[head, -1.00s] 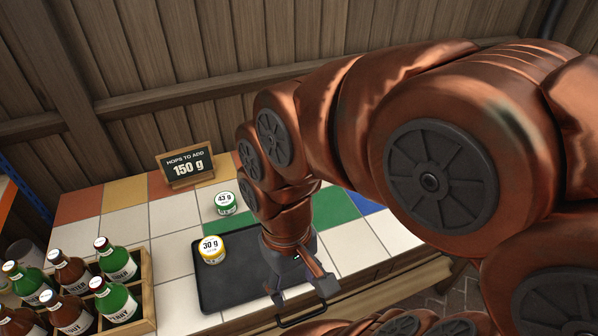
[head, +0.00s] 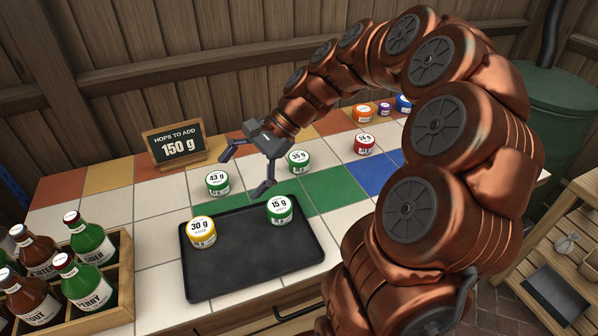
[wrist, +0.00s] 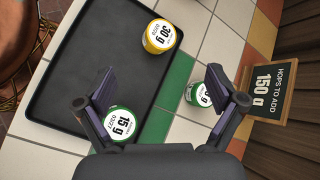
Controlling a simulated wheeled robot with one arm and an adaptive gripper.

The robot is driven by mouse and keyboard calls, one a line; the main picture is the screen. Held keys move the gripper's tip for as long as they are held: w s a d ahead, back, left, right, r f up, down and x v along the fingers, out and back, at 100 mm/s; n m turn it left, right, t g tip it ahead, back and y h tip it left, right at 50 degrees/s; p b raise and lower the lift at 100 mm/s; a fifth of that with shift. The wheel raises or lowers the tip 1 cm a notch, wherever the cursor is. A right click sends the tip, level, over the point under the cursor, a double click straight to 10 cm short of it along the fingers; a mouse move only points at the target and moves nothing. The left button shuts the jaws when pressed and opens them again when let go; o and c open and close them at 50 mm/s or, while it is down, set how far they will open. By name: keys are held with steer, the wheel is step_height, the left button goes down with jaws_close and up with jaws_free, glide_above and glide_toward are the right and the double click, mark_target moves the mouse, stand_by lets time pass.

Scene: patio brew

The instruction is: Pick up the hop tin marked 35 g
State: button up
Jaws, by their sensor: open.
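The green-banded hop tin marked 35 g (head: 298,161) stands upright on the tiled counter, behind the tray, in the head view. I cannot make it out in the wrist view. My gripper (head: 243,174) is open and empty, above the counter to the left of that tin and apart from it. Its fingers also show in the wrist view (wrist: 168,95). The black tray (head: 240,270) holds a yellow tin marked 30 g (head: 202,233) and a green tin marked 15 g (head: 279,210). A green tin marked 43 g (head: 217,184) stands behind the tray.
A red tin (head: 364,145) stands farther right, with orange (head: 362,114), purple (head: 384,109) and blue (head: 403,104) tins behind. A "150 g" sign (head: 178,147) stands at the back left. A bottle crate (head: 122,285) is at front left.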

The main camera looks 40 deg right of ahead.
steer(key=w+d+f+m+t+y+b, duration=0.1)
steer(key=w+d+f+m+t+b, duration=0.2)
steer(key=d, duration=0.4)
steer(key=w+d+f+m+t+b, duration=0.1)
steer(key=w+d+f+m, duration=0.25)
steer(key=d, duration=0.35)
steer(key=m+t+b, duration=0.3)
steer(key=m+t, duration=0.1)
steer(key=m, duration=0.3)
glide_toward(306, 157)
steer(key=shift+h, duration=0.4)
steer(key=x, duration=0.4)
steer(key=shift+w+a+f, duration=0.1)
steer(key=shift+a+f, duration=0.05)
steer(key=shift+a, duration=0.2)
steer(key=shift+b+x, duration=0.45)
steer(key=shift+x, duration=3.35)
steer(key=shift+r, duration=0.25)
steer(key=c, duration=1.2)
steer(key=shift+c, duration=0.2)
